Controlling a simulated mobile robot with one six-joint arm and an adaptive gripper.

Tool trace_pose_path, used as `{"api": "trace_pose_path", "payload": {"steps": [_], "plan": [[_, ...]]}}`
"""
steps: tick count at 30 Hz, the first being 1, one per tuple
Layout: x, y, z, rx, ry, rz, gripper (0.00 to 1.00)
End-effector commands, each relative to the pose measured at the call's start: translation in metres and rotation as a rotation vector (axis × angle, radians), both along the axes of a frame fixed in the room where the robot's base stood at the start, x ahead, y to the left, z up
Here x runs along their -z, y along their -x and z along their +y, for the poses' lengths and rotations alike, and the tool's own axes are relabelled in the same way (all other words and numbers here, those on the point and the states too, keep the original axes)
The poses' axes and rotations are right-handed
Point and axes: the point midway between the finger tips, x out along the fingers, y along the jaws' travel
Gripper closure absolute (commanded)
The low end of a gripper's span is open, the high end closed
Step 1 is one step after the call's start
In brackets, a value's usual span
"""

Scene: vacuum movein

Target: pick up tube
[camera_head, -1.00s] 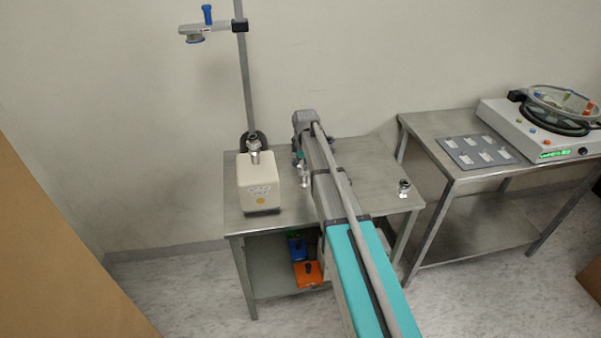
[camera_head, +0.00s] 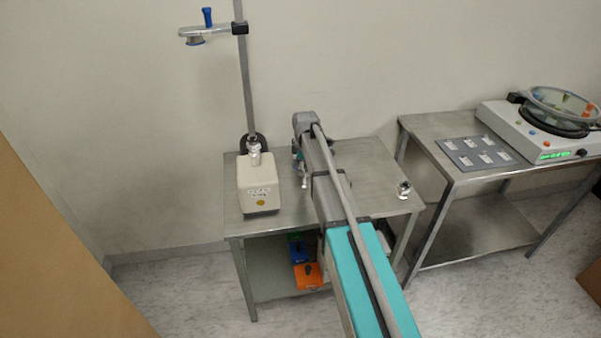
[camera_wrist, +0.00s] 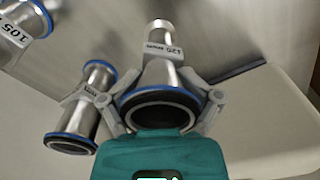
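In the wrist view a metal tube (camera_wrist: 163,76) with a blue ring, a black-rimmed round opening and a label that seems to read 120 lies between the fingers of my gripper (camera_wrist: 162,82). The fingers straddle it left and right; whether they press on it is unclear. A second similar tube (camera_wrist: 82,110) lies to its left, and a third, labelled 105 (camera_wrist: 14,35), is at the upper left, partly cut off. In the head view my gripper (camera_head: 299,168) is low over the left table, beside a small tube (camera_head: 305,184).
The left metal table (camera_head: 370,175) also bears a cream pump block (camera_head: 259,185) with a pole behind it and a metal fitting (camera_head: 404,189) at the right edge. A grey plate (camera_head: 478,153) and a white device (camera_head: 530,135) stand on the right table (camera_head: 430,125).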

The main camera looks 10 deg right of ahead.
Motion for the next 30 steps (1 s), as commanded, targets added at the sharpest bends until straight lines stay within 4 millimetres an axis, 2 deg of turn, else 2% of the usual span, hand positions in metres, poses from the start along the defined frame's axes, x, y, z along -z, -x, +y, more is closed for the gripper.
{"api": "trace_pose_path", "payload": {"steps": [15,16,17,21,30], "plan": [[-0.002,0.001,0.001,-0.001,0.000,0.002,0.81],[-0.003,0.001,0.001,-0.001,0.000,0.002,0.82],[-0.004,0.001,0.001,-0.001,0.000,0.002,0.86],[-0.011,0.001,0.001,-0.001,0.000,0.002,0.94],[-0.037,0.001,0.001,-0.001,-0.001,0.001,0.95]]}}
